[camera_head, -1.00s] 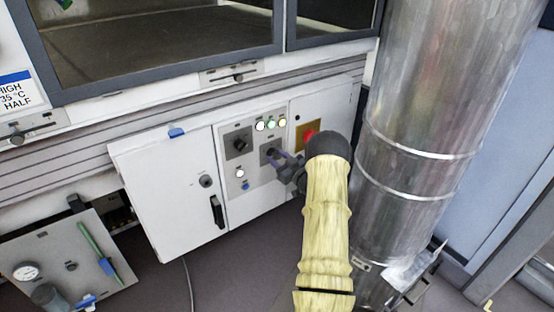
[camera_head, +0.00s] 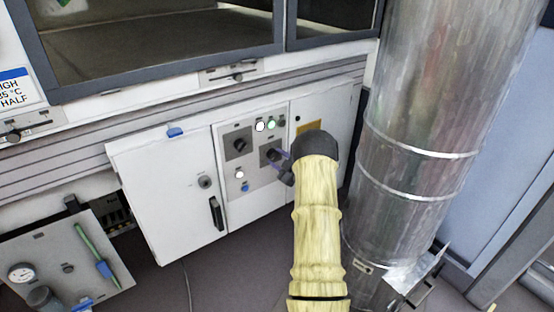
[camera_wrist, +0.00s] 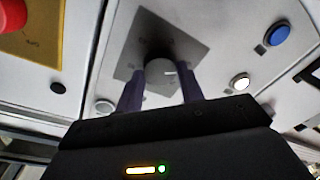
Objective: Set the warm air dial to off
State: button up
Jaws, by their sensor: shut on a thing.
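A dial on a grey square plate (camera_head: 265,148) sits on the white cabinet's control panel. My gripper (camera_head: 281,158) reaches it from the right, and its fingertips are at the dial. In the wrist view the round grey dial (camera_wrist: 160,70) stands between the two purple fingers of my gripper (camera_wrist: 163,78), which is shut on it. A short light mark shows on the dial's face. The plate's lettering is too blurred to read, so I cannot tell the dial's setting. A second dark dial (camera_head: 239,145) sits to its left.
Lit lamps (camera_head: 260,126) stand above the dial; a white button (camera_head: 240,174) and a blue button (camera_head: 245,187) are at lower left. A red button (camera_wrist: 12,15) on a yellow plate is close by. A large metal duct (camera_head: 425,110) stands right of my arm.

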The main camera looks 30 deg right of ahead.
jog(key=shift+w+a+r, duration=0.1)
jog(key=shift+r, duration=0.3)
jog(key=o, duration=1)
jog(key=shift+f, duration=0.15)
jog(key=shift+s, duration=0.25)
jog(key=s+p, duration=0.1)
jog(key=s, duration=0.4)
jog(key=s+d+p, duration=0.1)
jog(key=s, duration=0.5)
jog(key=s+d+p, duration=0.1)
jog(key=s, duration=0.5)
jog(key=shift+p, duration=0.4)
